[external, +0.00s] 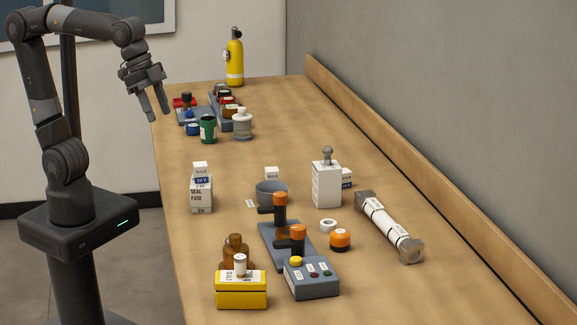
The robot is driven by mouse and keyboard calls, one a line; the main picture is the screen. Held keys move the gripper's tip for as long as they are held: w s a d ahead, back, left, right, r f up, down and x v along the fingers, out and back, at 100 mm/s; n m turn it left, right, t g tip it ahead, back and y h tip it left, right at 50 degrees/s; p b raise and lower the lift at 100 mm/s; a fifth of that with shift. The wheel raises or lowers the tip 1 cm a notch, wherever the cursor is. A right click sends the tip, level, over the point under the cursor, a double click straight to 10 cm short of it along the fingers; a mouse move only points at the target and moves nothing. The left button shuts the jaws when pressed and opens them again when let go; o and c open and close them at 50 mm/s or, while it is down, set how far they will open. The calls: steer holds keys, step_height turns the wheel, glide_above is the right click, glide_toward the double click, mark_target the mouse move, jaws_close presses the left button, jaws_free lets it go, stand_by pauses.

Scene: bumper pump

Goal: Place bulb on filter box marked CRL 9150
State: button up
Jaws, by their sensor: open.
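Small white and blue boxes that look like bulb boxes stand on the table. One bulb box (200,174) sits on top of a white box lettered SEAL FUSE (201,197). Another small white box (272,173) shows behind a grey bowl, partly hidden. A third small box (347,178) is partly hidden behind a taller white box (326,188) with a grey knobbed object on top. I cannot read CRL 9150 on any box. My gripper (155,116) is open and empty, raised near the table's far left edge, away from these boxes.
The grey bowl (271,195), a blue-grey rack with orange-capped bottles (281,213), a control box (312,283), a yellow box (241,293) and a white cylinder (388,227) crowd the near half. A yellow gas bottle (235,62) stands far back.

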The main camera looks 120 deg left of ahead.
steer(key=s+d+f+m, duration=0.1)
steer(key=s+d+f, duration=0.3)
steer(key=s+f, duration=0.3)
steer(key=s, duration=0.3)
steer(key=shift+s+d+f+t+h, duration=0.25)
steer(key=shift+d+f+t+h, duration=0.05)
steer(key=shift+d+f+t, duration=0.1)
stand_by(0.5)
